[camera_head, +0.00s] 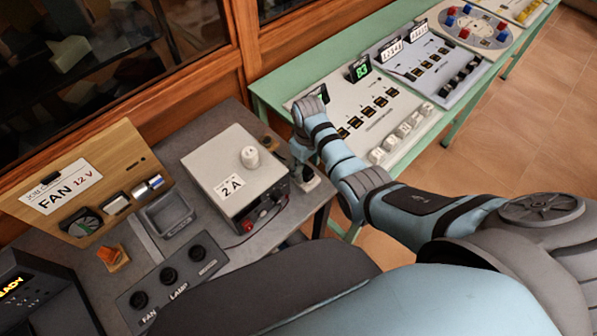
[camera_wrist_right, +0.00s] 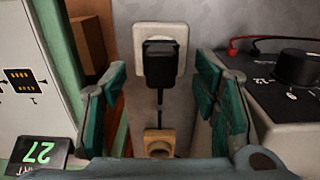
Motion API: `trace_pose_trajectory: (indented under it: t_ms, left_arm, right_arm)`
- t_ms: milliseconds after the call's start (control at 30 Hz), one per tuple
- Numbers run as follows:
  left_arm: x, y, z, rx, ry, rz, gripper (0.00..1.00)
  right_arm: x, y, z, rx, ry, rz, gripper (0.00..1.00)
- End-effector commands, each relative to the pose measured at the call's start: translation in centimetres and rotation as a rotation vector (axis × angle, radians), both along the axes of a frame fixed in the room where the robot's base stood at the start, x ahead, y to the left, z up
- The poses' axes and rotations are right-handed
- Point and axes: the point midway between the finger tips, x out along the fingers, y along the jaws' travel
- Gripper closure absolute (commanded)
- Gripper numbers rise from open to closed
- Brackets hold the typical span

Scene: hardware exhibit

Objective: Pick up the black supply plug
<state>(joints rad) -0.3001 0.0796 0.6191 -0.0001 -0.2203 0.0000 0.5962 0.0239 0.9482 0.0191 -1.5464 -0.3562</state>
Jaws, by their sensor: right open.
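The black supply plug (camera_wrist_right: 160,66) sits against a white socket plate (camera_wrist_right: 175,32) in the right wrist view, with a dark cord running from it toward a small wooden block with a hole (camera_wrist_right: 172,136). My right gripper (camera_wrist_right: 162,70) is open, with one teal-padded finger on each side of the plug and a gap showing on both sides. In the head view my right gripper (camera_head: 302,158) points down beside the grey supply box, and the plug is hidden there. A white piece (camera_head: 309,181) shows just below the gripper. My left gripper is not in view.
The grey supply box labelled 2 A (camera_head: 216,165) stands close beside the right gripper. A green-framed table (camera_head: 261,92) with switch panels lies on the other side. A wooden FAN panel (camera_head: 119,158) and a lamp switch panel (camera_head: 186,282) are at left.

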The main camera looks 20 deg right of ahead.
Motion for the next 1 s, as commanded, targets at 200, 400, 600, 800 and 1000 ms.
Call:
trace_pose_trajectory:
  t_ms: [200, 400, 600, 800, 1000]
  left_arm:
    - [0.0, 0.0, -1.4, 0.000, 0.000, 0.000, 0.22]
    - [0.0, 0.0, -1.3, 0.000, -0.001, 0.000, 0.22]
    - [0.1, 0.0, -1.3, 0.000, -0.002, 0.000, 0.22]
    - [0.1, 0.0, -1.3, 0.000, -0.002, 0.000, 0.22]
    - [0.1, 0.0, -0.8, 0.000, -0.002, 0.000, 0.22]
  right_arm:
    - [-0.2, -0.4, -1.8, 0.001, -0.002, -0.009, 0.45]
    - [-0.2, -0.3, -1.6, 0.001, -0.002, -0.008, 0.64]
    - [-0.1, -0.3, -1.6, 0.001, -0.002, -0.007, 0.96]
    - [-0.1, -0.2, -1.6, 0.001, -0.002, -0.007, 0.97]
    - [0.0, 0.0, -0.8, 0.001, -0.003, -0.003, 0.97]
